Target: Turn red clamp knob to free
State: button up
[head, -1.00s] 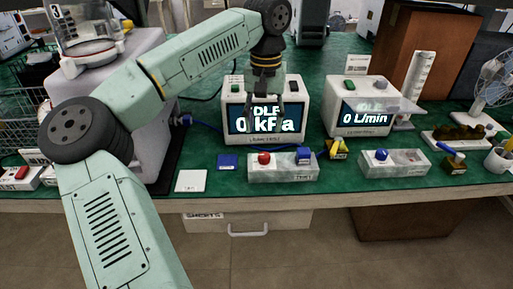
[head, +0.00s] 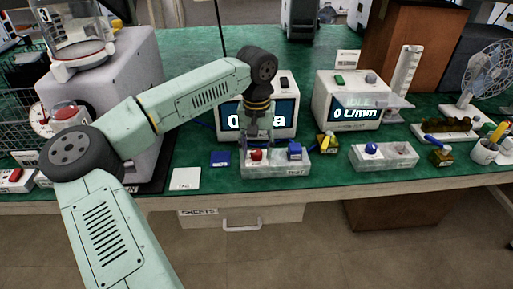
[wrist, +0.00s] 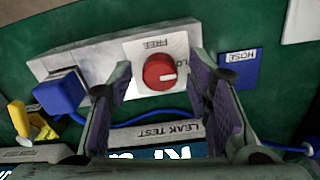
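The round red clamp knob (head: 256,155) sits at the left end of a grey block (head: 278,170) near the bench's front. In the wrist view the knob (wrist: 158,72) is on a white plate (wrist: 182,46) marked FREE, with a second label partly hidden. A short white pointer line on the knob points toward the right, on the side of the partly hidden label. My gripper (head: 257,146) is over the knob, pointing down. In the wrist view my gripper (wrist: 160,72) is open, with one finger on each side of the knob and visible gaps between.
A blue block (head: 295,151) with a blue hose is on the same grey block, beside a yellow clip (head: 327,141). A kPa display box (head: 284,118) stands close behind. A blue HOSE card (head: 221,158) and a white card (head: 186,179) lie left.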

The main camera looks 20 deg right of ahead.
grip_shut()
dwell(0.3)
dwell(0.3)
jog(key=n+b, duration=0.2)
jog(key=n, duration=0.2)
jog(key=shift+f+b, duration=0.1)
jog(key=shift+b, duration=0.2)
jog(key=n+b, duration=0.1)
jog(key=n, duration=0.3)
jog(key=shift+b, duration=0.35)
jog(key=n+b, duration=0.1)
jog(key=n, duration=0.4)
jog(key=n+b, duration=0.1)
jog(key=n, duration=0.3)
jog(key=shift+n, duration=0.4)
